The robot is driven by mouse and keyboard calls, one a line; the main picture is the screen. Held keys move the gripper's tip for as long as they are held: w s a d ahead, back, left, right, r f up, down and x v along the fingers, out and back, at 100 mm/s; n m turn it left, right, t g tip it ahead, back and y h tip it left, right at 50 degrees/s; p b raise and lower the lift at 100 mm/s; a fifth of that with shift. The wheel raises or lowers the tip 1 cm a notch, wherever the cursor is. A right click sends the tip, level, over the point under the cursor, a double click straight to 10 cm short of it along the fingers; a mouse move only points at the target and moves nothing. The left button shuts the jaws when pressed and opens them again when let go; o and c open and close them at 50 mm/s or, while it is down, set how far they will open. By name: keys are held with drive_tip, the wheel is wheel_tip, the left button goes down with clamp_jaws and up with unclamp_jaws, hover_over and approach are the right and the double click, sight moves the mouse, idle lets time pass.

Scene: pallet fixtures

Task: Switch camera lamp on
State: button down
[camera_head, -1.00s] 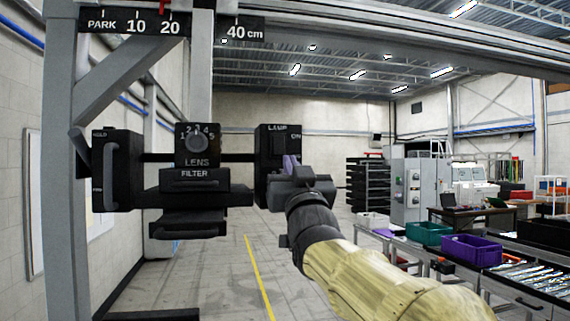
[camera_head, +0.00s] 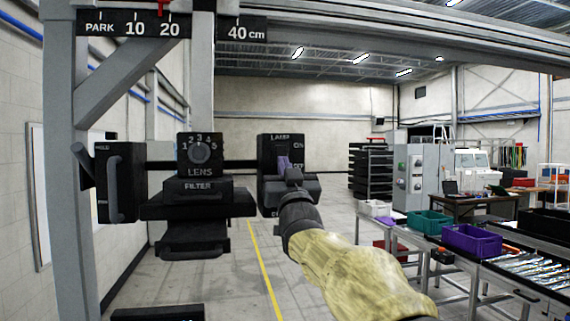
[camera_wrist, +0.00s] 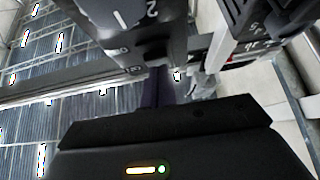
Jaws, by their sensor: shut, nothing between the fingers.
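The black lamp box (camera_head: 267,148) hangs on the dark crossbar in the head view, marked LAMP at the top and ON at its upper right. A second label lower on the right side is partly hidden. My gripper (camera_head: 285,163), with purple fingers, is shut and empty in front of the lower part of the lamp panel. It covers part of the panel, so I cannot make out the switch's position or whether the fingers touch it. In the wrist view the purple fingers (camera_wrist: 158,88) point up towards dark hardware.
Left of the lamp box are the LENS dial (camera_head: 200,150), the FILTER block (camera_head: 197,188) and a HOLD box with a handle (camera_head: 124,183). A ruler plate (camera_head: 135,23) is above. A table with purple (camera_head: 471,240) and green bins stands right.

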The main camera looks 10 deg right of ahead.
drive_tip(key=shift+w+f+b, duration=0.1)
drive_tip(key=shift+f+b, duration=0.15)
drive_tip(key=shift+b, duration=0.45)
drive_tip(key=shift+w+r+t+b, duration=0.1)
drive_tip(key=shift+w+t+b, duration=0.15)
drive_tip(key=shift+t+b, duration=0.35)
drive_tip(key=f+b+v, duration=0.1)
drive_tip(key=b+v, duration=0.9)
drive_tip(key=v, duration=0.3)
drive_tip(key=shift+w+b, duration=0.3)
drive_tip(key=shift+w, duration=0.15)
